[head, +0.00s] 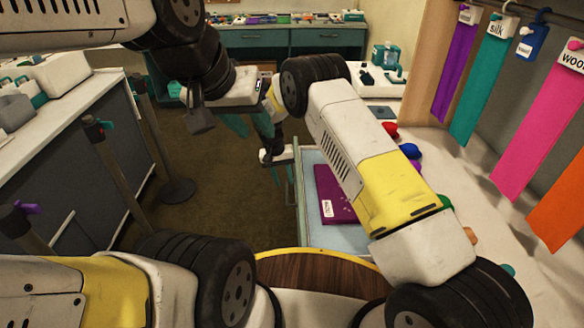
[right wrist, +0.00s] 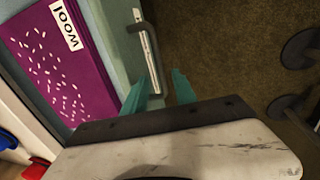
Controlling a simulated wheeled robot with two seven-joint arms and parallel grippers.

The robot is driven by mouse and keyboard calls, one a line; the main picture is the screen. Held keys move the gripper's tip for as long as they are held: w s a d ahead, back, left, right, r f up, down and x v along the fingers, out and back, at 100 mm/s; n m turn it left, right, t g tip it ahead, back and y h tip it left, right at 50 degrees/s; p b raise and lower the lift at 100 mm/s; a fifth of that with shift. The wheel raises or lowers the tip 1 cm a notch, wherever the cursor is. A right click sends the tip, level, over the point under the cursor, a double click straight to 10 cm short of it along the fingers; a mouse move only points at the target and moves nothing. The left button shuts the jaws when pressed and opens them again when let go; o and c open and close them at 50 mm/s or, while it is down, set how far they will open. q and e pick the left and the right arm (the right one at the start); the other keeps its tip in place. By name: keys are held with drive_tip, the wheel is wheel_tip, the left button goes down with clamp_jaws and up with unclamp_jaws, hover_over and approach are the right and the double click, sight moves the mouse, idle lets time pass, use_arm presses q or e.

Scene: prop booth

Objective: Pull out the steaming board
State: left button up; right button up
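The pale blue steaming board (head: 323,236) lies below my right arm, with a purple cloth (head: 335,206) labelled "wool" on it. The right wrist view shows the same cloth (right wrist: 50,55), the board's pale edge (right wrist: 118,25) and its dark bar handle (right wrist: 150,45). My right gripper (right wrist: 161,78) has its teal fingers apart at the handle's near end, which appears between them; contact cannot be told. In the head view the right gripper's tips are small and partly hidden. My left gripper (head: 250,126) hangs above the aisle, fingers apart and empty.
Colored cloth strips (head: 484,90) hang on a rail at right, above a white counter (head: 478,215) with colored items. Barrier posts (head: 178,190) stand on the carpet at left, by a grey cabinet (head: 70,175).

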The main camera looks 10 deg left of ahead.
drive_tip(key=shift+s+a+r, duration=0.1)
drive_tip(key=shift+a+r, duration=0.1)
drive_tip(key=shift+r, duration=0.95)
drive_tip(key=shift+a+r, duration=0.2)
drive_tip(key=shift+r, duration=0.9)
